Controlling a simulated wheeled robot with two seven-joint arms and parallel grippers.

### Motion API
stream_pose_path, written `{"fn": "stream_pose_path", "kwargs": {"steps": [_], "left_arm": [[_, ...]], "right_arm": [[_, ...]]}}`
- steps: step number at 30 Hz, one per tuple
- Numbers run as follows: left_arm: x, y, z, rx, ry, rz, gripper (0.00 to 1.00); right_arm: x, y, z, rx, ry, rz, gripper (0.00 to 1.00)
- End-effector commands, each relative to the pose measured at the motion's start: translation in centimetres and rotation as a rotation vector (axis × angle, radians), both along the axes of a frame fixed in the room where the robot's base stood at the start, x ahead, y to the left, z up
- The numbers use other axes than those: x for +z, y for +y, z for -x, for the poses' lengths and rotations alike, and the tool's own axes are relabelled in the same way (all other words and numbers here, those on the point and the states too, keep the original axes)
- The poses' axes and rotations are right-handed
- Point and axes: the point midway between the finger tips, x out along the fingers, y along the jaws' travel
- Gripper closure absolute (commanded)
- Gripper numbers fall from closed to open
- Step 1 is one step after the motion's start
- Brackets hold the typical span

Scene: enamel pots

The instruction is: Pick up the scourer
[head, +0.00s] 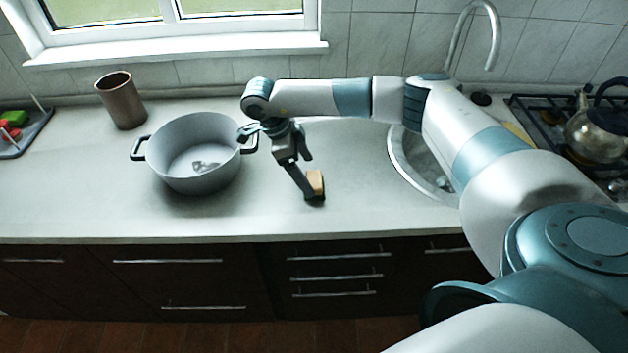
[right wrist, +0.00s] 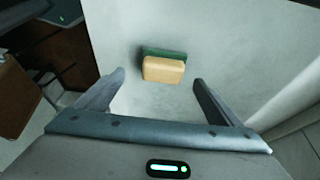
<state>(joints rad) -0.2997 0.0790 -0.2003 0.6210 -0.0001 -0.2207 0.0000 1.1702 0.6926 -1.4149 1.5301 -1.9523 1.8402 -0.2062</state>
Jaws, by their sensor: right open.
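The scourer (head: 316,184) is a small tan and dark green block on the worktop, right of the grey pot in the head view. In the right wrist view the scourer (right wrist: 163,68) shows its tan face with a green strip along the far side. My right gripper (head: 307,178) is over the worktop, close to the scourer. In the right wrist view its fingers (right wrist: 158,80) are apart, with the scourer ahead of and roughly between the tips. Nothing is held. Whether a finger touches the scourer I cannot tell. My left gripper is not in view.
The grey two-handled pot (head: 195,184), with something small inside, stands left of my right gripper. A brown cup (head: 121,101) and a tray (head: 36,136) are farther left. A sink (head: 402,165) and a kettle (head: 597,132) on the stove lie right. The front worktop is clear.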

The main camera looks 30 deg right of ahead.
Motion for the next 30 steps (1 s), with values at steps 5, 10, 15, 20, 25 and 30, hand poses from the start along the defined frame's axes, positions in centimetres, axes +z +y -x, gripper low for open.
{"fn": "stream_pose_path", "kwargs": {"steps": [5,10,15,20,25,30], "left_arm": [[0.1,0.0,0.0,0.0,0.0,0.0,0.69],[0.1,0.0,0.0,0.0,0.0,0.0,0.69],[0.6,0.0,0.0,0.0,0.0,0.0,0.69],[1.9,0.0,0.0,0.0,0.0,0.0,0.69],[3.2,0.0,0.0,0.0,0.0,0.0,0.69],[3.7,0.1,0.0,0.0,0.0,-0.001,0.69]], "right_arm": [[-0.3,-0.1,0.1,0.0,0.0,0.0,0.12],[-0.3,-0.1,0.1,0.0,0.0,0.0,0.12],[-0.6,-0.3,0.1,-0.002,0.002,0.0,0.12],[-1.6,-0.9,0.3,-0.001,0.003,0.001,0.12],[-3.4,-1.7,0.5,-0.002,0.004,0.001,0.12],[-4.8,-2.1,0.7,0.0,0.001,0.0,0.12]]}}
